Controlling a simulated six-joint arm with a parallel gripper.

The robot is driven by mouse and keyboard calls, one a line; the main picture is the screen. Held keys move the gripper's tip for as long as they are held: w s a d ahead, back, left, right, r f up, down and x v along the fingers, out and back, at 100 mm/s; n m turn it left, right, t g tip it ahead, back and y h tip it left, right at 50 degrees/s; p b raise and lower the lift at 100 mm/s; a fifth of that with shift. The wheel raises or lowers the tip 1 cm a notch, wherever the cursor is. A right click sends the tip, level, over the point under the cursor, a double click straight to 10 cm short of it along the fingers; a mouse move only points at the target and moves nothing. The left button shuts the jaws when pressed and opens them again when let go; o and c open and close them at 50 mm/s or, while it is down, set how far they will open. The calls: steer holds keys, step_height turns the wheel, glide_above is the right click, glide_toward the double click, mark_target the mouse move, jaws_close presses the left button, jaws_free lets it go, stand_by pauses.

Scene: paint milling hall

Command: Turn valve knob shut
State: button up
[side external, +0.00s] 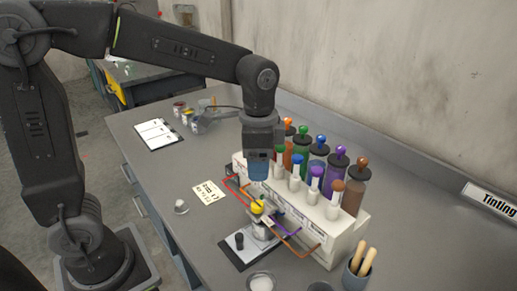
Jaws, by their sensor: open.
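My gripper (259,168) points straight down at the left end of a white dispenser unit (346,240). Its fingers are small and partly hidden here, and a blue part shows at its lower end. A yellow knob-like piece (257,206) sits below it, just in front of the dispenser, above a small metal can (262,230). A gap shows between my gripper and this piece. Several white upright valves with coloured tops, such as a purple-topped one (314,187), line the dispenser. I cannot tell which part is the task's valve knob.
Tinted canisters (353,189) with coloured ball tops stand behind the valves. Coloured tubes (295,238) run along the dispenser's front. A cup with wooden sticks (356,275) and an open can (261,282) stand near the front. The grey bench (165,185) is mostly clear at left.

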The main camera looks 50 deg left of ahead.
steer(key=shift+r, duration=1.45)
steer(key=s+a+n+t, duration=0.2)
steer(key=s+n, duration=0.2)
steer(key=s, duration=0.2)
steer(key=s+a+n+t, duration=0.3)
steer(key=s+n, duration=0.1)
steer(key=s, duration=0.3)
steer(key=shift+a+f+t, duration=0.15)
steer(key=shift+f+t, duration=0.05)
steer(key=shift+t, duration=0.1)
